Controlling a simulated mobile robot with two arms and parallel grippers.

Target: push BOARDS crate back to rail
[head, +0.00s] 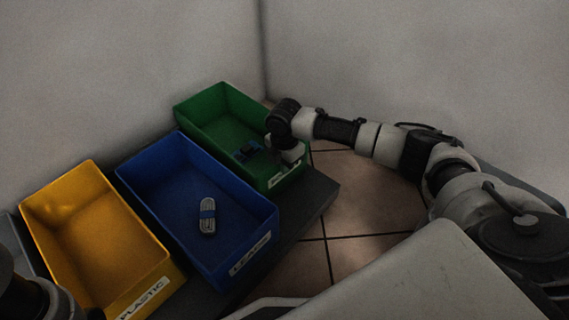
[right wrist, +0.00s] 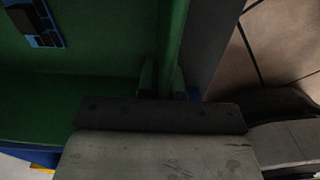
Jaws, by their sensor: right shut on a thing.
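The green crate (head: 215,103) stands at the right end of a row of crates. Its white front label is partly hidden, so I cannot read it in full. A small blue and black circuit board (head: 247,152) lies inside; it also shows in the right wrist view (right wrist: 38,22). My right gripper (head: 289,163) is at the crate's near right rim. In the right wrist view, the fingers (right wrist: 162,78) straddle the green wall (right wrist: 172,35) and are shut on it. My left gripper is out of view. I cannot make out a rail.
The crates sit on a dark surface (head: 318,192) by the walls. Tiled floor (head: 365,200) lies to the right.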

